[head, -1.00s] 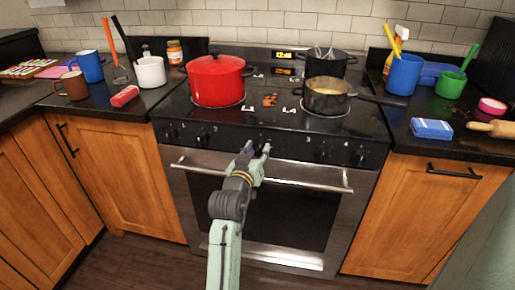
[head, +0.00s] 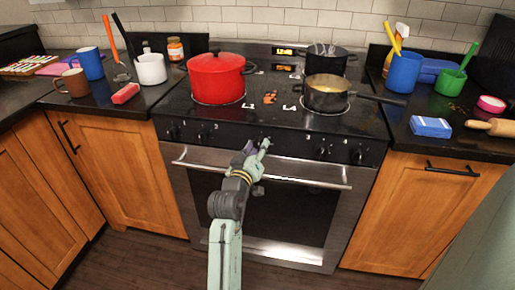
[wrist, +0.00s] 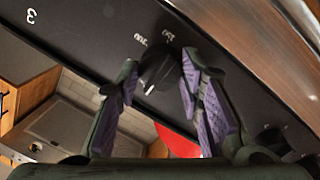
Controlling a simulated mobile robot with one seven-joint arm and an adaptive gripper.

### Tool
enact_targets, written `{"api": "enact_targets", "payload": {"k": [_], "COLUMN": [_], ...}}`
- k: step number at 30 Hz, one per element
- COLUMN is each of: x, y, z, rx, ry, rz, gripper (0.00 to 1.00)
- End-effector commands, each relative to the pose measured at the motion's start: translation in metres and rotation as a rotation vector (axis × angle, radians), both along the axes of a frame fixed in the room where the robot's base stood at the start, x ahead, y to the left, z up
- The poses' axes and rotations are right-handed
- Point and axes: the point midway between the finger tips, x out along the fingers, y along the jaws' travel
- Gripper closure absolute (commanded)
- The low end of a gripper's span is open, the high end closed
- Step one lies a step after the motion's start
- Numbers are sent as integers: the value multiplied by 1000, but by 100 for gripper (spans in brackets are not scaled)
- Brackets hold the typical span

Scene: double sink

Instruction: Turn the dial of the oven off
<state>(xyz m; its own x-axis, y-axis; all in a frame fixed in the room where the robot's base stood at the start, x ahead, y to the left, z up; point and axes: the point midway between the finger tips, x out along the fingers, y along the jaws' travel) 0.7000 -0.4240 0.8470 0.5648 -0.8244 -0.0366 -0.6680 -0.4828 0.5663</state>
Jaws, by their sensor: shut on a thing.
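The oven's front control panel (head: 290,149) carries a row of black knobs. The oven dial (wrist: 155,66) is a black knob with printed numbers around it in the wrist view, at the middle of the panel. My gripper (head: 256,146) reaches this middle part of the panel. In the wrist view, its purple-padded fingers (wrist: 160,80) stand on either side of the dial and are shut on it. In the head view my gripper hides the dial. The exact pointer angle is hard to read.
The oven handle (head: 310,180) runs across the door just below my gripper. Other stove knobs (head: 323,153) sit along the panel on both sides. A red pot (head: 217,80) and an open pan (head: 327,97) stand on the cooktop above.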

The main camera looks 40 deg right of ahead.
Motion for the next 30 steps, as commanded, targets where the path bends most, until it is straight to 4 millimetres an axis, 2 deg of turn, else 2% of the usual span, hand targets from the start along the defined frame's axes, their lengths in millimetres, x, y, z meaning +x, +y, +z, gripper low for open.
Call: {"api": "enact_targets", "payload": {"k": [4, 5, 14, 24, 30], "x": [0, 0, 0, -1, -17], "y": [0, 0, 0, 3, 27], "z": [0, 0, 0, 0, 1], "rx": [-2, -1, 0, -1, -1], "ry": [1, 1, 0, 1, 1], "rz": [-1, 0, 0, 0, 3], "gripper": [94, 65, 45, 45, 45]}}
